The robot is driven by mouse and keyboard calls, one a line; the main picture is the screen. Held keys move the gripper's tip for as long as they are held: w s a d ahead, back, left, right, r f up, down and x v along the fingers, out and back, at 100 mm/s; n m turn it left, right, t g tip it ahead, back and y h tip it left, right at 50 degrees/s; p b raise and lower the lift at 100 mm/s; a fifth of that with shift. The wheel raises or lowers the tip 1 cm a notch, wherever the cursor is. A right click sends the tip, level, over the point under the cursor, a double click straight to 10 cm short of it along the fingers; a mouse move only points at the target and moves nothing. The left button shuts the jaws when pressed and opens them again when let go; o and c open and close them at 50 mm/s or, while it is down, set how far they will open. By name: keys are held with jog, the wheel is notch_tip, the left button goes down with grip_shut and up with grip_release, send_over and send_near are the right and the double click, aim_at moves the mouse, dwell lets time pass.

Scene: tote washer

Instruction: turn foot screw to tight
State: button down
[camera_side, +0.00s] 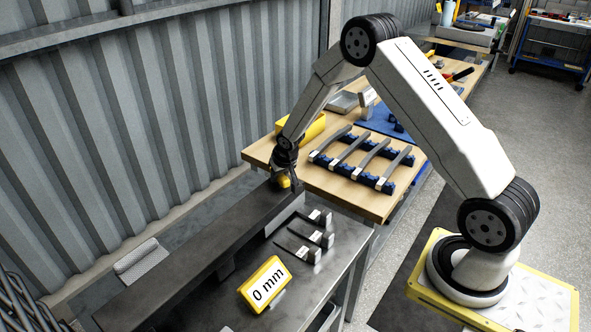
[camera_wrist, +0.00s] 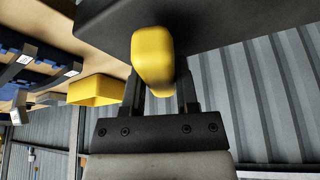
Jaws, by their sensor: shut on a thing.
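The foot screw shows as a yellow knob (camera_side: 284,181) at the far end of a long dark beam (camera_side: 195,245). In the wrist view the yellow knob (camera_wrist: 153,58) meets the dark underside of the beam (camera_wrist: 215,25). My gripper (camera_side: 284,176) reaches the knob from above in the side view. In the wrist view my gripper (camera_wrist: 160,88) has one finger on each side of the knob, shut on it. The fingers hide part of the knob in the side view. A yellow display (camera_side: 265,284) near the beam reads "0 mm".
Several dark tagged pieces (camera_side: 306,238) lie on the steel table beside the beam. A wooden bench (camera_side: 340,200) holds grey bars in a blue rack (camera_side: 375,183) and a yellow bin (camera_side: 308,129). A corrugated wall (camera_side: 110,130) runs close along the left. A white pad (camera_side: 140,258) lies behind the beam.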

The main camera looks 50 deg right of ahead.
aim_at(273, 191)
jog(key=shift+m+g+h, duration=0.3)
jog(key=shift+m+h, duration=0.1)
jog(key=shift+m, duration=0.8)
jog(key=shift+m+g+h, duration=0.5)
jog(key=shift+m+g, duration=0.1)
jog(key=shift+m, duration=1.6)
jog(key=m+g, duration=0.1)
jog(key=m, duration=0.2)
jog(key=m+g, duration=0.1)
jog(key=m, duration=0.2)
jog(key=shift+m+h, duration=0.3)
jog(key=shift+h, duration=0.1)
jog(key=shift+c, duration=1.8)
grip_release()
jog(key=shift+r, duration=0.15)
jog(key=v, duration=0.7)
jog(key=shift+a+r, duration=0.2)
jog(key=shift+a, duration=0.05)
